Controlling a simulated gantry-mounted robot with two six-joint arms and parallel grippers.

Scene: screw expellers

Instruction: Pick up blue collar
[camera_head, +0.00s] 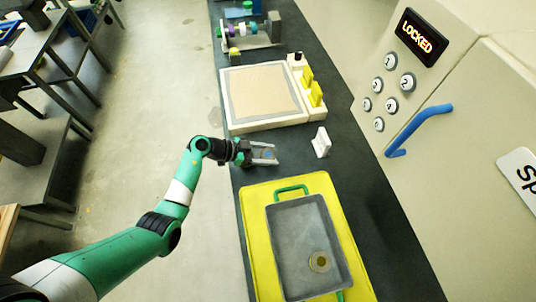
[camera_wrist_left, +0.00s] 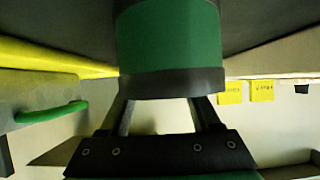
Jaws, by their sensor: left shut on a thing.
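My left gripper (camera_head: 268,154) is over the dark counter, between the framed beige panel and the grey tray. Its pale fingers are shut on a small blue piece, the blue collar (camera_head: 268,155), which shows only as a patch between them. My right gripper is not in view.
The grey tray (camera_head: 290,234) with a green handle lies on a yellow mat (camera_head: 258,238); a brass-coloured ring (camera_head: 320,261) lies in it. A small white stand (camera_head: 321,142) is right of the gripper. The framed panel (camera_head: 262,92) and a shaft assembly (camera_head: 247,32) lie beyond. A keypad cabinet (camera_head: 395,85) borders the right.

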